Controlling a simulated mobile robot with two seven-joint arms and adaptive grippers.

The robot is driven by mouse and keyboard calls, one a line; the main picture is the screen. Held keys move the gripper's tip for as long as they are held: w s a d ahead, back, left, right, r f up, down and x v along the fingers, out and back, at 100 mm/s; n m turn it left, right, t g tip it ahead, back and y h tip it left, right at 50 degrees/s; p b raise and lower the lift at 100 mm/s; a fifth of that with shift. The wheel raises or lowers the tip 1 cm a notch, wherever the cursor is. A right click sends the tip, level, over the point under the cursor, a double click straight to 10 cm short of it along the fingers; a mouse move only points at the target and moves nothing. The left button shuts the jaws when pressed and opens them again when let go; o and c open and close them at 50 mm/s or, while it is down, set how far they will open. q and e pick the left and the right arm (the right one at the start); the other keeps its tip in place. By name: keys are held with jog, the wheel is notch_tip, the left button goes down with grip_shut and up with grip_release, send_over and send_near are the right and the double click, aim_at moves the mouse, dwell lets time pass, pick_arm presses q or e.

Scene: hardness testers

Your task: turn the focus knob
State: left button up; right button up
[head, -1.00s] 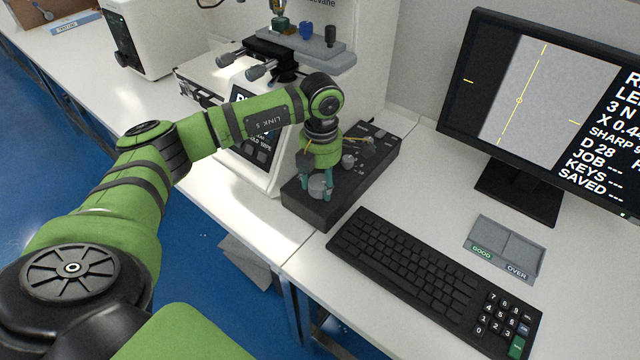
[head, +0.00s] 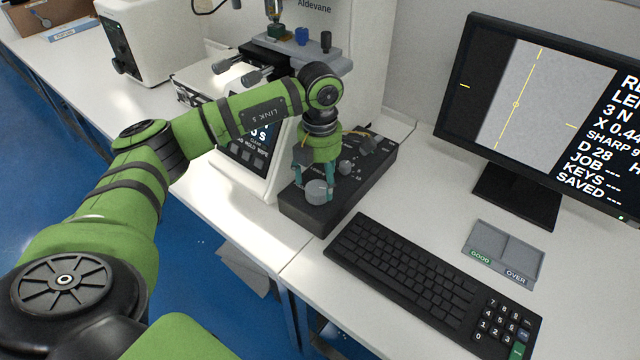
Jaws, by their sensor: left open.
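A black control box (head: 345,205) on the white bench carries several grey knobs. The largest knob (head: 318,191), a wide round one, is near the box's front end. No label naming the focus knob can be read. My left gripper (head: 316,184) points down over this large knob. Its teal fingers are open, one on each side of the knob; whether they touch it I cannot tell. The fingers and wrist hide part of the box behind the knob. My right gripper is not in view.
Smaller knobs (head: 345,168) stand close behind the gripper on the box. A black keyboard (head: 405,275) lies just in front and right. The monitor (head: 545,110) shows a grey picture with yellow lines and a partly cut-off "SHARP" line. The tester's stage (head: 300,50) stands behind my arm.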

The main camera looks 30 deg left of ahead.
aim_at(316, 188)
pick_arm(q)
notch_tip(316, 188, up, 9)
jog(key=shift+d, duration=0.1)
dwell(1.4)
jog(key=f+m+p, duration=0.3)
jog(key=p, duration=0.1)
jog(key=shift+s+a+f, duration=0.25)
jog(key=shift+s+f, duration=0.05)
jog(key=shift+f, duration=0.1)
jog(key=shift+a+f+m, duration=0.1)
jog(key=shift+f+m, duration=0.25)
jog(key=shift+m, duration=0.05)
notch_tip(316, 188, down, 7)
jog(key=shift+f+p, duration=0.15)
jog(key=shift+p, duration=0.95)
jog(key=c, duration=1.1)
